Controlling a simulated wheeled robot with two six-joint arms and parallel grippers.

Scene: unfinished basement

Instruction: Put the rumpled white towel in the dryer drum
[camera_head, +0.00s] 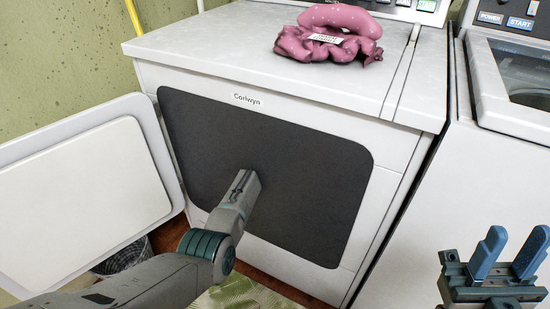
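The dryer (215,42) is a white front-loading machine with its door (80,200) swung wide open to the left. Its front has a large dark grey area (290,165) where the opening is; I see no drum detail in it. My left arm (225,225) comes in from the lower left and ends against this dark area. My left gripper's fingers do not show, and I cannot tell what they hold. My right gripper (511,262) is at the lower right, its two blue fingers apart and nothing between them. I see no white towel.
A pink rumpled cloth item (325,38) with a pale label lies on the dryer top. A washer (512,75) stands close on the right. A dark basket (122,258) sits behind the open door. A green patterned mat (245,294) lies on the floor.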

